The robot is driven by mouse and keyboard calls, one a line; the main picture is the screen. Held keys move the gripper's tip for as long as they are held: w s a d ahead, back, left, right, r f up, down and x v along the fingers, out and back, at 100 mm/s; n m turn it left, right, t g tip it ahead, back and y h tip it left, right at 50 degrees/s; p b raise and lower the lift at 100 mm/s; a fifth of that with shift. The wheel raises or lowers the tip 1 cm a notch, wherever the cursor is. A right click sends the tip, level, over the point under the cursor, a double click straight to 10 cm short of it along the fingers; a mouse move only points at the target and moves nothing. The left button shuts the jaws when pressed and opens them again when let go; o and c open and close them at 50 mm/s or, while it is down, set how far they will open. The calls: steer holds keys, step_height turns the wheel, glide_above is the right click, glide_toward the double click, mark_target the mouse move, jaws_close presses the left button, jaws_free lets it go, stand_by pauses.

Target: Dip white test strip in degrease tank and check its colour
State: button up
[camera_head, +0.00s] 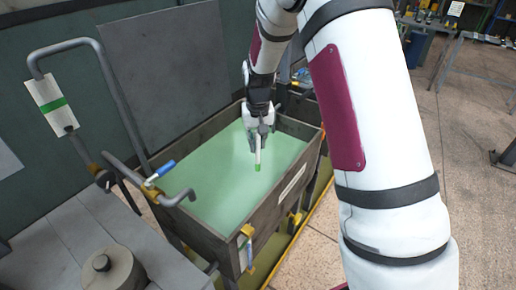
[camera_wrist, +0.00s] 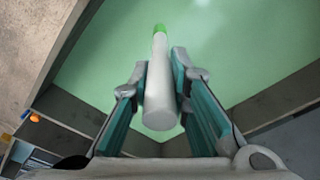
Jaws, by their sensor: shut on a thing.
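My gripper (camera_head: 262,128) is shut on the white test strip (camera_head: 258,155), a slim white stick with a green tip pointing down. In the wrist view the strip (camera_wrist: 159,85) sits between the two fingers of my gripper (camera_wrist: 160,82), with its green end away from me. The degrease tank (camera_head: 213,247) is a grey-brown open box filled with pale green liquid. The strip is over the liquid; I cannot tell whether its green tip touches the surface. The tank's wall also shows in the wrist view (camera_wrist: 75,111).
A bent grey pipe (camera_head: 104,95) carries a white card with a green band (camera_head: 52,102) at the left. A blue-handled valve (camera_head: 160,172) stands by the tank's left side. A grey bench with a round weight (camera_head: 112,270) is at the front left. Open floor lies to the right.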

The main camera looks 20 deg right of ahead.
steer(key=shift+r+p, duration=0.55)
steer(key=shift+r, duration=2.05)
steer(key=s+a+f+n, duration=0.2)
steer(key=s+a+f, duration=0.2)
steer(key=f, duration=0.3)
steer(key=shift+s, duration=0.6)
steer(key=shift+f, duration=0.1)
